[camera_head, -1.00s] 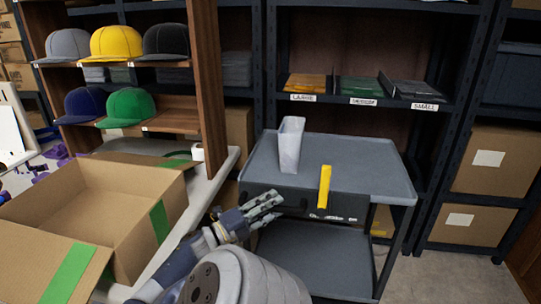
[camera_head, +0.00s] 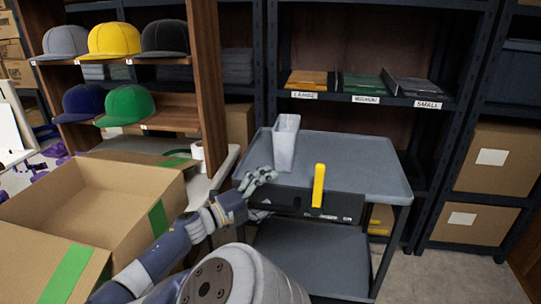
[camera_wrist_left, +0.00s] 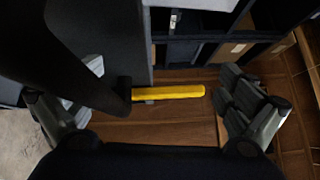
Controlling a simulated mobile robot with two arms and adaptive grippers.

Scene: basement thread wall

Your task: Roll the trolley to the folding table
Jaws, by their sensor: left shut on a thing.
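The trolley (camera_head: 340,165) is a grey two-shelf cart with a dark front panel, standing in the middle of the head view. A pale tapered container (camera_head: 286,143) stands on its top, and a yellow bar (camera_head: 319,186) sticks up at its front edge. The yellow bar also shows in the left wrist view (camera_wrist_left: 170,92). My left gripper (camera_head: 262,190) is at the trolley's front left corner, fingers above and below the edge, shut on the trolley. Its exact contact is hard to see. A light-topped table (camera_head: 222,172) stands at left; I cannot tell whether it folds.
An open cardboard box (camera_head: 95,200) covers most of the table. A wooden rack (camera_head: 207,80) with caps stands behind it. Dark shelving (camera_head: 370,50) with labelled trays stands behind the trolley. Cartons (camera_head: 490,157) fill the right shelf. Some floor (camera_head: 450,280) is clear at the lower right.

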